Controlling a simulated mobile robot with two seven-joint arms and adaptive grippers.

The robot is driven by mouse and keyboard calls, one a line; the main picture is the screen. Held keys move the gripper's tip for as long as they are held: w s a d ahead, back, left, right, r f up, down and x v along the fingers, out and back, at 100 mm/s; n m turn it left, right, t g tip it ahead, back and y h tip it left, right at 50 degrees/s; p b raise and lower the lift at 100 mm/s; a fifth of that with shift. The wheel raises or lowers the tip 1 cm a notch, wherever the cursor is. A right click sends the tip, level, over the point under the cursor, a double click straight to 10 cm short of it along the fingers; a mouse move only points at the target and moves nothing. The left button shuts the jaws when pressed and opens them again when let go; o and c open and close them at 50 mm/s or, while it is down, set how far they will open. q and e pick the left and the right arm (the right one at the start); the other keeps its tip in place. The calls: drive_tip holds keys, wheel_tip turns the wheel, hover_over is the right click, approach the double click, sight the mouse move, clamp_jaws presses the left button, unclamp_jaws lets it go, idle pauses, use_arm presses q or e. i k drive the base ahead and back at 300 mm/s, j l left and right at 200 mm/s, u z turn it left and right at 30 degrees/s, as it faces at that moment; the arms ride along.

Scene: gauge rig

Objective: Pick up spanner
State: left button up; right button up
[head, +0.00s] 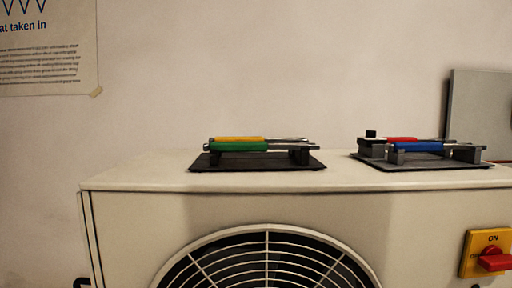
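Several tools with coloured handles and grey metal shafts lie on raised supports on top of a beige cabinet. On the left stand are a green-handled tool (238,147) in front and a yellow-handled tool (240,139) behind it. On the right stand are a blue-handled tool (417,147) in front and a red-handled tool (401,139) behind it. Their metal ends point right. They are too small and too edge-on to tell which is the spanner. Neither of my grippers is in view.
The left black base (225,165) and right black base (425,163) stand apart on the cabinet top (140,172), with bare room between. A grey panel (480,105) stands behind at right. Below are a round fan grille (268,262) and a yellow switch box (472,252) with a red knob.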

sight(221, 146)
drive_tip(key=l+z, duration=0.4)
drive_tip(key=l, duration=2.05)
drive_tip(key=i+l, duration=0.25)
drive_tip(key=l, duration=0.15)
drive_tip(key=i+l+z, duration=0.1)
drive_tip(key=i+l, duration=0.15)
drive_tip(key=l, duration=0.2)
